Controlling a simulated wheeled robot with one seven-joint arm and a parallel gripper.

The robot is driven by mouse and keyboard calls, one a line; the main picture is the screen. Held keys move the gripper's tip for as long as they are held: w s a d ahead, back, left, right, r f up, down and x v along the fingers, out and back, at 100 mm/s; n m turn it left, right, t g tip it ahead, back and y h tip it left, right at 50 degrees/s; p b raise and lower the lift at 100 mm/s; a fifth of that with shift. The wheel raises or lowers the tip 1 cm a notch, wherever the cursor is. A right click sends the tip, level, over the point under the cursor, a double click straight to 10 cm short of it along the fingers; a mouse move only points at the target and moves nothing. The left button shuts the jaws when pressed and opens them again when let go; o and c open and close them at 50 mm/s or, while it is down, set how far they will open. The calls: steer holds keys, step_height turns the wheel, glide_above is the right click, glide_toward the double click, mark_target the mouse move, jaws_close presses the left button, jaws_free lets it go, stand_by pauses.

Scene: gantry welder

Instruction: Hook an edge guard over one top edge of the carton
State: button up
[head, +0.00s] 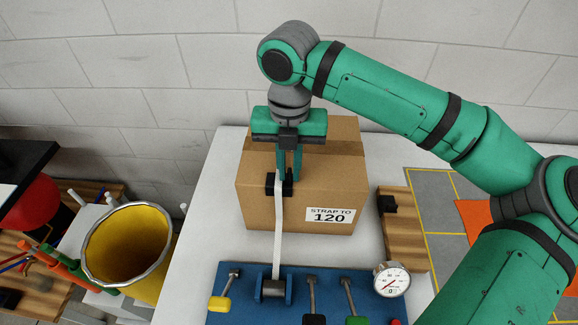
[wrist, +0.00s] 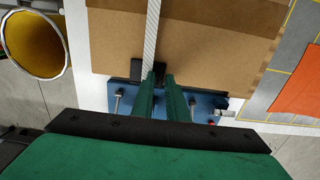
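The cardboard carton (head: 300,195), labelled "STRAP TO 120", stands on a white table. A black edge guard (head: 271,184) is at its front top edge, under or beside the white strap (head: 279,230); the exact seating is partly hidden by my fingers. My gripper (head: 287,178) points down at this edge, its fingers close together with a narrow gap. It appears shut on the guard. The wrist view shows the fingertips (wrist: 160,80) against the guard (wrist: 136,68), with the strap (wrist: 152,30) crossing the carton top (wrist: 200,35). A second black guard (head: 387,203) lies on a wooden board.
A blue strapping base (head: 245,305) with levers and a round gauge (head: 391,280) stands in front of the carton. A yellow bin (head: 128,248) is at left. The wooden board (head: 407,235) is right of the carton, beside a grey marked mat (head: 432,190).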

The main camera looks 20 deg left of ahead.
steer(key=shift+o, duration=0.9)
step_height(320, 180, up, 11)
steer(key=shift+f, duration=0.1)
